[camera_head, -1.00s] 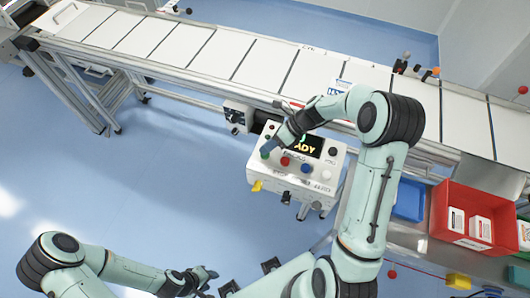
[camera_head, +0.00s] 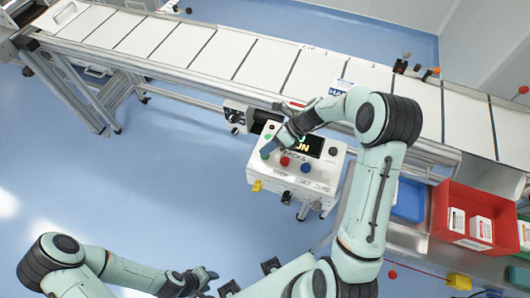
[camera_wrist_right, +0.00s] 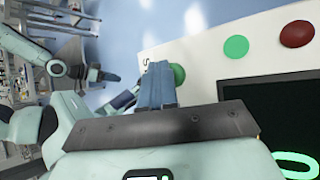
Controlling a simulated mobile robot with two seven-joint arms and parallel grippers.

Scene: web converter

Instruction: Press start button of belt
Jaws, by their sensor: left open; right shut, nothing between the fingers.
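A green button (camera_wrist_right: 237,46) and a red button (camera_wrist_right: 297,33) show clear in the right wrist view. My right gripper (camera_head: 267,152) is shut and empty, its tip at a second green button at the box's left side. That button (camera_wrist_right: 178,73) is partly hidden behind the fingers in the right wrist view; whether they touch or press it I cannot tell. My left gripper (camera_head: 207,279) is open and empty, low over the floor.
A red bin (camera_head: 447,207) with white boxes and a blue bin (camera_head: 408,200) stand at the right. The belt runs across the back on metal legs. A yellow part (camera_head: 257,186) sticks out at the box's front left. The blue floor at left is clear.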

